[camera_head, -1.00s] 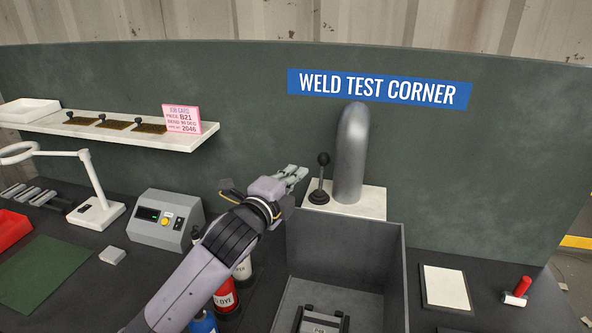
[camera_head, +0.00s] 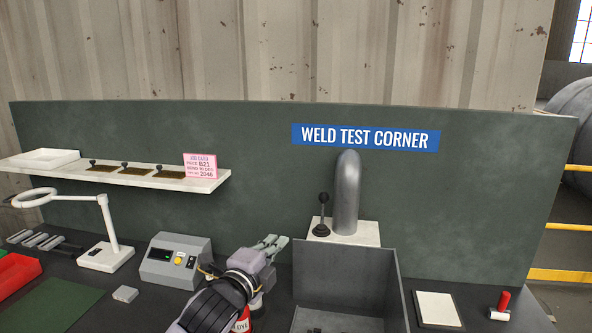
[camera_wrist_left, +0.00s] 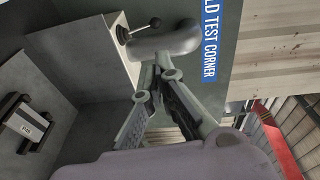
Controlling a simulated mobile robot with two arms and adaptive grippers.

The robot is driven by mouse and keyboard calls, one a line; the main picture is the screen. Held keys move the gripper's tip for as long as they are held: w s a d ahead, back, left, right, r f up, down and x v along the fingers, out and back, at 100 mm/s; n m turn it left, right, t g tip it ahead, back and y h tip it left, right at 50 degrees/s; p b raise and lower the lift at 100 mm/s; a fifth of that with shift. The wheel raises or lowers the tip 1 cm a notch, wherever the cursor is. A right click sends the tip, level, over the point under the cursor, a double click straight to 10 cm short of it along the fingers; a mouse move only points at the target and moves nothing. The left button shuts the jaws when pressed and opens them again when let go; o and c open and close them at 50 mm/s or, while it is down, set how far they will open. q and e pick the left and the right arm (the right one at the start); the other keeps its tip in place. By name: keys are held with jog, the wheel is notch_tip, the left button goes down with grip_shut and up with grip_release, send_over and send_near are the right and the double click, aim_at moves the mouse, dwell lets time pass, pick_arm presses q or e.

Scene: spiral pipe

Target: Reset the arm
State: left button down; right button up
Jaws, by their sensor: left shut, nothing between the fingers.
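My left gripper (camera_head: 272,243) is shut and empty in the head view. It is in front of the green back panel, left of the white block (camera_head: 345,233) with the black lever (camera_head: 322,214) and the bent grey pipe (camera_head: 347,192). In the left wrist view my left gripper's fingers (camera_wrist_left: 164,72) come together just below the grey pipe (camera_wrist_left: 165,40), with nothing seen between them. Whether they touch the pipe cannot be told from that view. My right gripper does not show in either view.
A grey open bin (camera_head: 345,272) stands right of my left arm; a dark labelled block (camera_wrist_left: 28,122) lies in it. A white pad (camera_head: 437,308) lies right.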

pick_arm(q)
jog(key=s+a+f+n+g+y, duration=0.2)
jog(key=s+a+f+n+g, duration=0.15)
jog(key=s+f+n, duration=0.55)
jog(key=s+a+f+n+g+y, duration=0.2)
jog(key=s+a+f, duration=0.3)
jog(key=f, duration=0.7)
jog(key=s+a+f+n+g+y, duration=0.1)
jog(key=s+a+f+n+g, duration=0.2)
jog(key=s, duration=0.5)
jog(key=s+a+f+n+g, duration=0.2)
jog(key=s+f+n, duration=0.15)
jog(key=s, duration=0.45)
jog(key=s+a+f+n+g+y, duration=0.1)
jog(key=s+a+f+n+g, duration=0.2)
jog(key=s, duration=0.5)
notch_tip(320, 180, down, 30)
jog(key=s+b, duration=0.2)
jog(key=s+a+f+m+g+b, duration=0.1)
jog(key=s+a+f, duration=0.1)
jog(key=s+f, duration=1.4)
jog(key=shift+f+b, duration=0.25)
jog(key=shift+b, duration=0.1)
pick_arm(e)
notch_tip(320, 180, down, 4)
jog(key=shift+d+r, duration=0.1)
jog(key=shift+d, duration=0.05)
